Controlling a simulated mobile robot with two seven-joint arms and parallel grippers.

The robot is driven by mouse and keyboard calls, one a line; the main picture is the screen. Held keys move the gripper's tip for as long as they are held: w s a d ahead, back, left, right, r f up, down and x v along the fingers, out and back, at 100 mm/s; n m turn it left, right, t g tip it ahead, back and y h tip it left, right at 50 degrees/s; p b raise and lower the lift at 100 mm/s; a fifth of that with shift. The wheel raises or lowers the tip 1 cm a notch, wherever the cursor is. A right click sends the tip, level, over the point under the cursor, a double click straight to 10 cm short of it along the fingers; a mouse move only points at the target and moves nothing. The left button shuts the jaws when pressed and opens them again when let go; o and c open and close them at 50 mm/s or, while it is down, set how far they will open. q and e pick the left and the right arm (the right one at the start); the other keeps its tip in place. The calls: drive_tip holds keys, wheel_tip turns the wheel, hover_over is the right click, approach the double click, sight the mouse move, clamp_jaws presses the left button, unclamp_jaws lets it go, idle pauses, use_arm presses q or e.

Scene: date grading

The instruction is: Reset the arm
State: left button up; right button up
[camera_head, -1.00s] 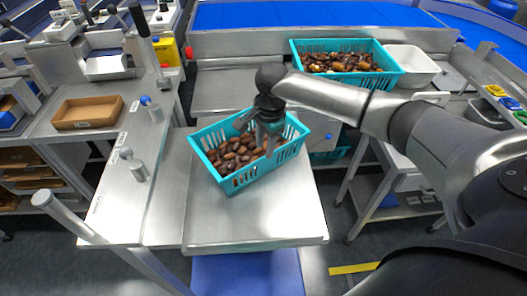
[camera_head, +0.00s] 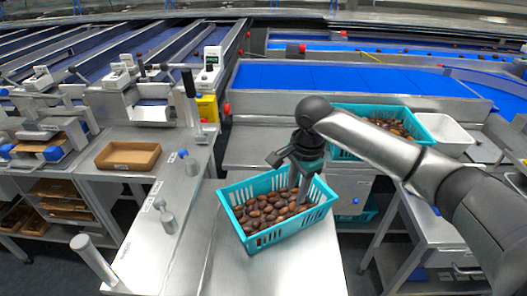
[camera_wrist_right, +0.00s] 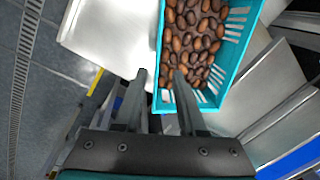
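A teal slotted basket (camera_head: 262,240) full of brown dates (camera_head: 268,209) sits on a bare metal table (camera_head: 275,270). My right gripper (camera_head: 296,190) is over the right part of this basket, fingers pointing down. In the right wrist view its two fingers (camera_wrist_right: 160,72) stand apart. The teal basket's side wall (camera_wrist_right: 159,50) shows between them, and one finger overlaps the dates (camera_wrist_right: 195,45). I cannot tell whether the fingers touch the wall. No date is seen held. My left gripper is not in view.
A second teal basket (camera_head: 343,151) of dates and a white bin (camera_head: 446,133) stand behind my right arm. A blue conveyor (camera_head: 345,80) runs along the back. A brown tray (camera_head: 128,156) and metal posts (camera_head: 168,222) are on the left bench.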

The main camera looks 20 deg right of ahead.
drive_tip(key=s+a+f+n+t+y, duration=0.1)
drive_tip(key=s+a+f+n, duration=0.45)
drive_tip(key=a+n, duration=0.2)
drive_tip(key=s+a+f+n+y, duration=0.1)
drive_tip(key=s+a+f+n, duration=0.3)
drive_tip(key=s+a+n, duration=0.3)
drive_tip(key=s+d+n+t+h, duration=0.15)
drive_tip(key=s+d+n, duration=0.25)
drive_tip(key=s, duration=0.7)
wheel_tip(320, 180, down, 24)
drive_tip(key=s+g+b, duration=0.2)
drive_tip(key=s+d+f+b, duration=0.1)
drive_tip(key=s+d+f, duration=0.1)
drive_tip(key=s+f, duration=1.2)
drive_tip(key=shift+s+d+f+n+g+h, duration=0.35)
drive_tip(key=shift+s+d+f+g, duration=0.1)
drive_tip(key=shift+s, duration=0.3)
